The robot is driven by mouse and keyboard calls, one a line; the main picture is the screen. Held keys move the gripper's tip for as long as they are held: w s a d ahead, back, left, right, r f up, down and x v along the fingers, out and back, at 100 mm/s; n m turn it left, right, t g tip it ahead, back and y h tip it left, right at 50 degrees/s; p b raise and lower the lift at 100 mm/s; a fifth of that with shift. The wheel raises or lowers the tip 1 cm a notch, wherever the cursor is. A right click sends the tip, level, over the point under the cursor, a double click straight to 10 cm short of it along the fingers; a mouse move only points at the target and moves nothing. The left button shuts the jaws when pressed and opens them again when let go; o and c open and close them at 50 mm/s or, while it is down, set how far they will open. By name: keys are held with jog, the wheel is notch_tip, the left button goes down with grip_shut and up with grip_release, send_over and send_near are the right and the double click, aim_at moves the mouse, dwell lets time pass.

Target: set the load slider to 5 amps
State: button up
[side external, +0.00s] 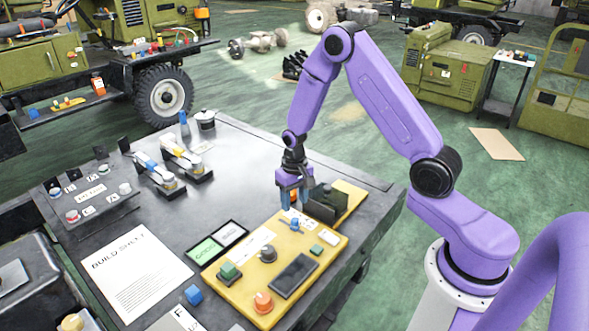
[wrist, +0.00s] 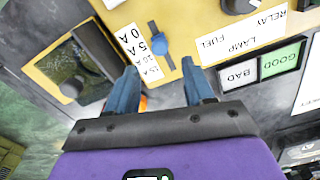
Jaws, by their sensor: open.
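The load slider's blue knob (wrist: 160,46) sits partway along a dark slot on the yellow panel (wrist: 190,25).
A dark upright plate (wrist: 95,50) stands close to the left finger in the wrist view. GOOD and BAD pads (wrist: 280,60) lie right of the panel.

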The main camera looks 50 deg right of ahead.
notch_tip(320, 180, up, 11)
dwell(0.4)
jog(key=s+a+r+n, duration=0.65)
jog(key=s+a, duration=0.35)
jog(key=s, duration=0.2)
jog(key=s+r+n, duration=0.2)
jog(key=s+n, duration=0.7)
jog(key=s, duration=0.9)
jog(key=shift+a+r, duration=0.15)
jog(key=shift+r, duration=0.1)
